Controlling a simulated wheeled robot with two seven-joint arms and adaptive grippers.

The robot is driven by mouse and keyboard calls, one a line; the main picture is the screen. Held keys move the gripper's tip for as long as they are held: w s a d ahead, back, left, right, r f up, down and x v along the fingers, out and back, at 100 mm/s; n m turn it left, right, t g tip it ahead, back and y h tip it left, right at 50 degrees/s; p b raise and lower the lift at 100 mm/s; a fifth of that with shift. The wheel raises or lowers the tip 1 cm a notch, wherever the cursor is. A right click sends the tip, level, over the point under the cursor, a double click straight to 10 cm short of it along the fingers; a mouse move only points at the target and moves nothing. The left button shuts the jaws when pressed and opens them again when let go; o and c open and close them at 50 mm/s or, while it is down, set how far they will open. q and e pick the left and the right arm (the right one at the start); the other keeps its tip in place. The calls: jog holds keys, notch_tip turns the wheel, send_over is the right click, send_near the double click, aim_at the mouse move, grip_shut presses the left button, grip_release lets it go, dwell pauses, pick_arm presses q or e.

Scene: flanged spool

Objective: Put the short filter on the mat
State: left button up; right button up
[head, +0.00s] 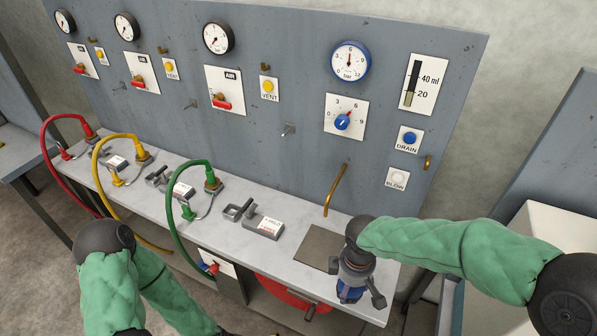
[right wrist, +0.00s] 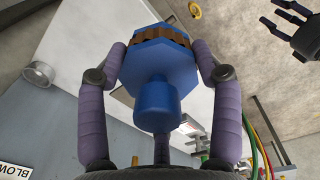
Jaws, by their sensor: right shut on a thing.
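My right gripper (head: 352,288) is shut on a blue filter (head: 350,294) near the bench's front right. The mat (head: 318,247), a flat grey-brown square on the bench, lies just left of the gripper and looks bare. My left gripper (right wrist: 290,22) shows at the top right of the right wrist view, fingers apart, empty.
A brass spout (head: 336,190) stands above the mat's back edge. A grey clamp block (head: 264,226) lies left of the mat. Green (head: 178,190), yellow and red hoses arch over the bench's left part. A red basin (head: 290,296) sits below the bench.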

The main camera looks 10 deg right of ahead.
jog(key=w+f+m, duration=0.2)
jog(key=w+m, duration=0.1)
jog(key=w+f+m, duration=0.5)
jog(key=w+m, duration=0.1)
jog(key=m, duration=0.1)
jog(key=shift+w+d+f, duration=0.15)
jog(key=shift+w+d, duration=0.05)
jog(key=shift+d, duration=0.05)
jog(key=shift+s, duration=0.1)
